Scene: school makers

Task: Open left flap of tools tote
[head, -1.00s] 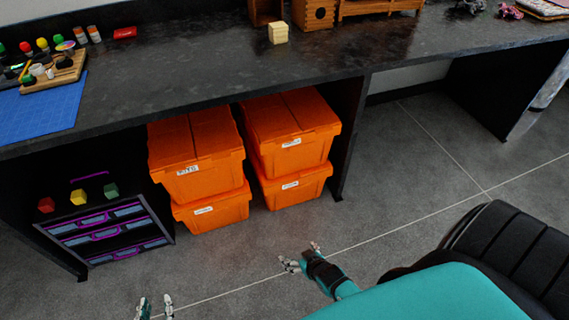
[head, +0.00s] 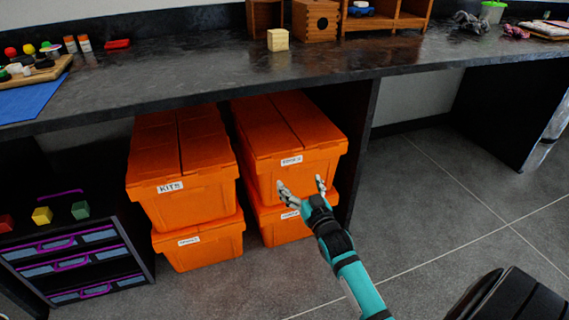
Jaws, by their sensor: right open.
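Several orange lidded totes are stacked in two columns under the counter. The upper left tote (head: 182,195) has a label reading KITS. The upper right tote (head: 290,165) and the two lower totes have labels too small to read surely, so I cannot tell which is the tools tote. The lids on both upper totes look closed, each with a seam between two flaps. My right gripper (head: 301,184) is open and empty, in front of the upper right tote and partly over its front in the picture. I cannot tell whether it touches. My left gripper is out of view.
The lower left tote (head: 198,243) and lower right tote (head: 283,226) support the upper ones. The dark counter (head: 200,80) overhangs them. A drawer unit (head: 75,260) stands left, with small blocks on top. Open floor (head: 430,220) lies to the right.

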